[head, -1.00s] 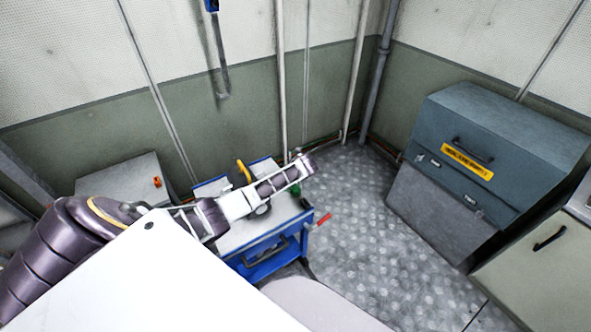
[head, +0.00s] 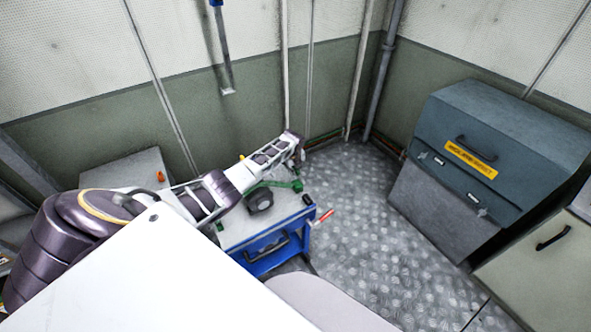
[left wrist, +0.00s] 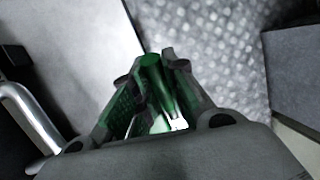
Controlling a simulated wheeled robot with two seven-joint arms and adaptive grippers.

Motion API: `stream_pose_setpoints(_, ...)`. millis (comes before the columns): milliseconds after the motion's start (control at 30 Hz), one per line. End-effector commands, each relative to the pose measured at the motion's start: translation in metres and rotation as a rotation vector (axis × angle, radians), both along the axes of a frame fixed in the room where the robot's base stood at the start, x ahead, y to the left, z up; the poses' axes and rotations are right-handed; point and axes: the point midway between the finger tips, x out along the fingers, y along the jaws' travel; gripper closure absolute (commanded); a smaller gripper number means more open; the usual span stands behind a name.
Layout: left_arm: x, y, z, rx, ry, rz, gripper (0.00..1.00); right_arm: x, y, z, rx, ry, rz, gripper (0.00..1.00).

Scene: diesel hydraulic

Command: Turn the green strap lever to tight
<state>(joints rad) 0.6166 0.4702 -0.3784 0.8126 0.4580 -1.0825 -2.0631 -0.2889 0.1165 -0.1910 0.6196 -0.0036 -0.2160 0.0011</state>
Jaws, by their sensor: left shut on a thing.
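The green strap lever (head: 284,185) shows in the head view above the top of the blue cart, near its far right corner. A dark round part (head: 260,200) sits beside it at the lever's left end. My left gripper (head: 298,148) reaches over the cart from the left, at the lever's right end. In the left wrist view, its fingers (left wrist: 160,88) are closed around a green piece (left wrist: 150,66), which appears to be the lever. The fingers hide part of it. My right gripper is not in view.
The blue cart (head: 268,259) has a dark handle on its front. A red-handled tool (head: 325,215) sticks out at its right side. A grey-blue cabinet (head: 440,205) stands at the right. The metal floor (head: 350,225) between is clear.

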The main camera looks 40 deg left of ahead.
Motion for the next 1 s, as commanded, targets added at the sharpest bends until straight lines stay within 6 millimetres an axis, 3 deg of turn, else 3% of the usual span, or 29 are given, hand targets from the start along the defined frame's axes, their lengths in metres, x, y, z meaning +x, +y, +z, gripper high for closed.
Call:
stream_pose_setpoints(267,0.002,0.005,-0.005,-0.063,0.025,0.003,1.0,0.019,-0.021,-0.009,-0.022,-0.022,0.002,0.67)
stream_pose_setpoints(767,0.002,0.005,-0.005,-0.08,0.031,0.001,1.0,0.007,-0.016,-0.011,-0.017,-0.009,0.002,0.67)
stream_pose_setpoints(800,0.002,0.005,-0.005,-0.08,0.031,0.001,0.84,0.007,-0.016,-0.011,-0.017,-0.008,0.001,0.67)
stream_pose_setpoints(1000,0.002,0.004,-0.006,-0.08,0.033,0.001,0.63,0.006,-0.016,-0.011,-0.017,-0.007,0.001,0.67)
